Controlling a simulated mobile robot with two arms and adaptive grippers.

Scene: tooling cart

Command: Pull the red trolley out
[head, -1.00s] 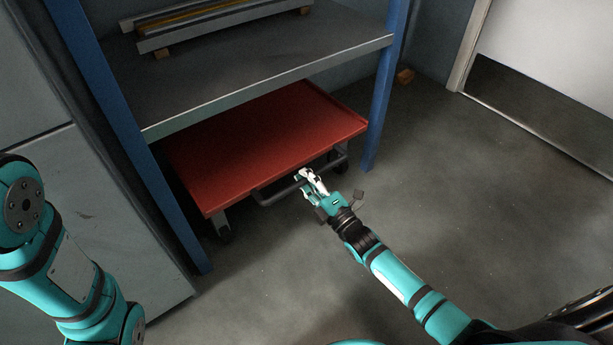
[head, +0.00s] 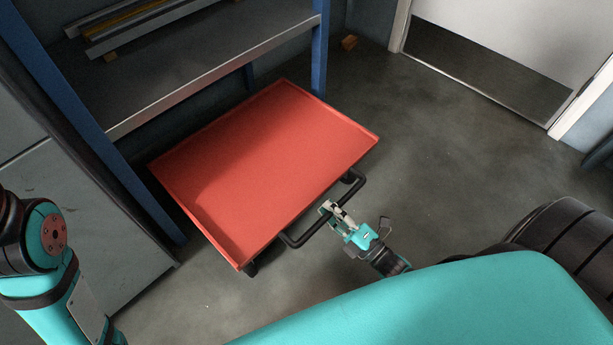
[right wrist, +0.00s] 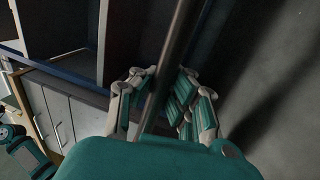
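The red trolley (head: 265,165) is a flat red platform with a raised rim. It stands on the floor in front of the shelf, mostly clear of it, with its far left corner by the blue post. Its black handle (head: 310,232) is on the near right side. My right gripper (head: 330,210) is at the middle of this handle. In the right wrist view the handle bar (right wrist: 177,45) runs between the fingers of the right gripper (right wrist: 162,85), which are closed around it. My left arm shows at the lower left, but its gripper is out of view.
The shelf (head: 210,62) with blue posts stands behind the trolley, with metal bars (head: 130,22) on it. A grey cabinet (head: 85,215) is at the left. A white door (head: 500,35) is at the back right. The floor (head: 430,170) right of the trolley is clear.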

